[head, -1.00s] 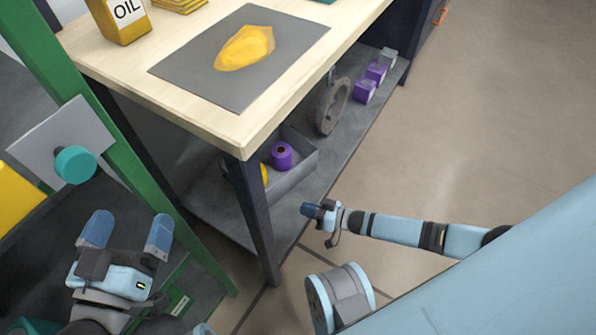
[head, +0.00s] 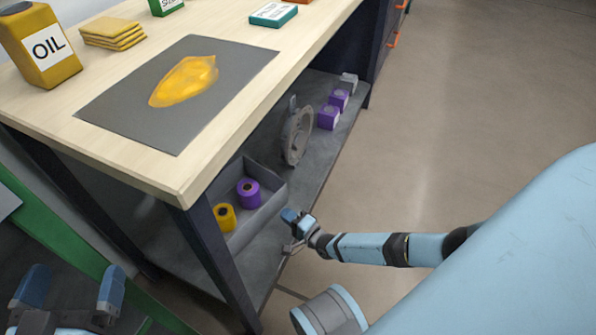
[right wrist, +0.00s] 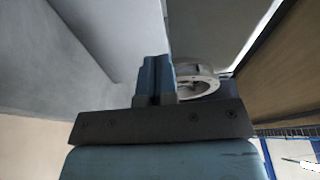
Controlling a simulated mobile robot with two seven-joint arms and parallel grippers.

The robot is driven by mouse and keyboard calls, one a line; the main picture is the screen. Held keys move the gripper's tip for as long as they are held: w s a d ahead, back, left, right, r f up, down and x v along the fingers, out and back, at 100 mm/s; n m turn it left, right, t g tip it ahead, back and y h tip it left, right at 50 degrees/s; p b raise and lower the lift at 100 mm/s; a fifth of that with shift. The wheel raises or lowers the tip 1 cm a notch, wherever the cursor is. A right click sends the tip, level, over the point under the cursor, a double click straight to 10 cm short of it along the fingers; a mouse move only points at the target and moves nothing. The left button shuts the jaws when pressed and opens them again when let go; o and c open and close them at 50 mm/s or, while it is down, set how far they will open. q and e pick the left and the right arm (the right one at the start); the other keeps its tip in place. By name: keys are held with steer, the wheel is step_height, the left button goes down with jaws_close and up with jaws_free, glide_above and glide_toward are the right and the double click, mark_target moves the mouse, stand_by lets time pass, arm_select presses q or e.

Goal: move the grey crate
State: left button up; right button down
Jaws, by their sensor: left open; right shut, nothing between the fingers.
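The grey crate (head: 262,212) is an open box on the lower shelf under the workbench. A purple roll (head: 249,193) and a yellow roll (head: 224,217) stand in it. The bench leg hides part of its near end. My right gripper (head: 288,216) is shut and empty, just right of the crate's near side; I cannot tell if it touches. Its closed fingers (right wrist: 155,75) also show in the right wrist view, beside a pale grey surface. My left gripper (head: 68,285) is open and empty at the lower left, away from the crate.
A grey ring-shaped part (head: 297,135) stands on the shelf behind the crate, with purple boxes (head: 329,117) beyond. The dark bench leg (head: 222,262) stands in front. The wooden bench top (head: 185,180) overhangs the shelf. The floor on the right is clear.

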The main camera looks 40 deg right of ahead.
mark_target(253, 218)
steer(key=w+a, duration=0.1)
steer(key=w+a+b, duration=0.1)
steer(key=w, duration=0.1)
steer(key=shift+w+a+f, duration=0.1)
steer(key=shift+w+a, duration=0.15)
steer(key=shift+a, duration=0.1)
arm_select(q)
steer(key=shift+w+a+r+m+t+h, duration=0.25)
steer(key=shift+w+m+t, duration=0.2)
steer(key=shift+m, duration=0.35)
arm_select(e)
steer(key=shift+w+a, duration=0.4)
steer(key=shift+a, duration=0.25)
steer(key=w+a, duration=0.1)
steer(key=a, duration=0.1)
steer(key=w+a, duration=0.1)
steer(key=a, duration=0.1)
steer(key=w+a, duration=0.1)
steer(key=a, duration=0.1)
steer(key=shift+w, duration=0.35)
